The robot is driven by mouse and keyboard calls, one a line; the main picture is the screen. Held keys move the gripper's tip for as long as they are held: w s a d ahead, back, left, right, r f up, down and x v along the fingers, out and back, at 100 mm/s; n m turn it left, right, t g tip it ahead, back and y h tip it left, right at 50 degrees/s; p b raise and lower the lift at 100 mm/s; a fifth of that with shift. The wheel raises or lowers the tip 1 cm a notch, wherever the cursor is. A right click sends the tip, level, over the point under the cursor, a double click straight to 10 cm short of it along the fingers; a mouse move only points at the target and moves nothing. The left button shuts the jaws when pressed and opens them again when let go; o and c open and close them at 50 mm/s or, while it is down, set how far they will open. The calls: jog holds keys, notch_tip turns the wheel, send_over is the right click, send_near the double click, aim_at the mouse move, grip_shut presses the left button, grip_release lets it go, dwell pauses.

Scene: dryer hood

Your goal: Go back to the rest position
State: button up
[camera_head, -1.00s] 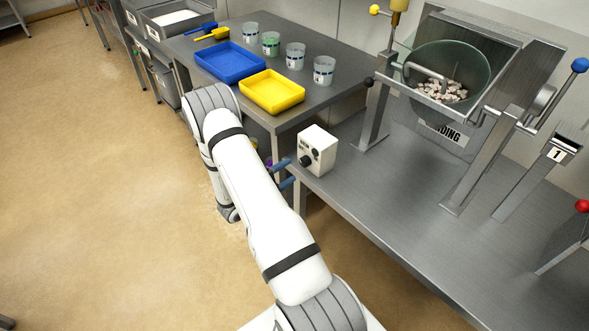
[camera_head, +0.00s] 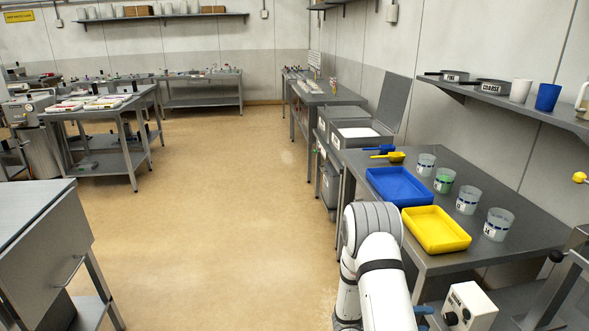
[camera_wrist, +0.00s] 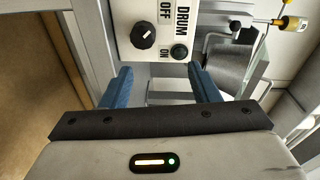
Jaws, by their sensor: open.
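My gripper (camera_wrist: 160,88) shows in the wrist view with its two blue fingers apart and nothing between them. Beyond the fingertips is a white control box (camera_wrist: 165,30) with a black knob and the labels DRUM, OFF and ON. In the head view my white arm reaches down in front of the table, and the same control box (camera_head: 468,308) is at the lower right. A bit of a blue finger shows at its left; the rest of the gripper is hidden or out of frame.
A steel table holds a blue tray (camera_head: 400,186), a yellow tray (camera_head: 436,229), scoops (camera_head: 385,152) and several clear cups (camera_head: 468,200). A wall shelf (camera_head: 500,97) holds sieves and mugs. A steel bench (camera_head: 35,225) stands at left. The floor (camera_head: 215,200) between is open.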

jog(key=s+a+r+m+g+y, duration=0.5)
jog(key=s+r+m+y, duration=0.4)
jog(key=r+m, duration=0.8)
jog(key=s+a+r+m+t+y, duration=0.4)
jog(key=a+m, duration=0.4)
jog(key=m, duration=0.2)
jog(key=s+a+r+m+t+y, duration=0.4)
jog(key=s+a+m, duration=0.1)
jog(key=a+m, duration=0.4)
jog(key=shift+s+a+m+y, duration=0.25)
jog(key=shift+s+m+y, duration=0.05)
jog(key=shift+s+m, duration=0.1)
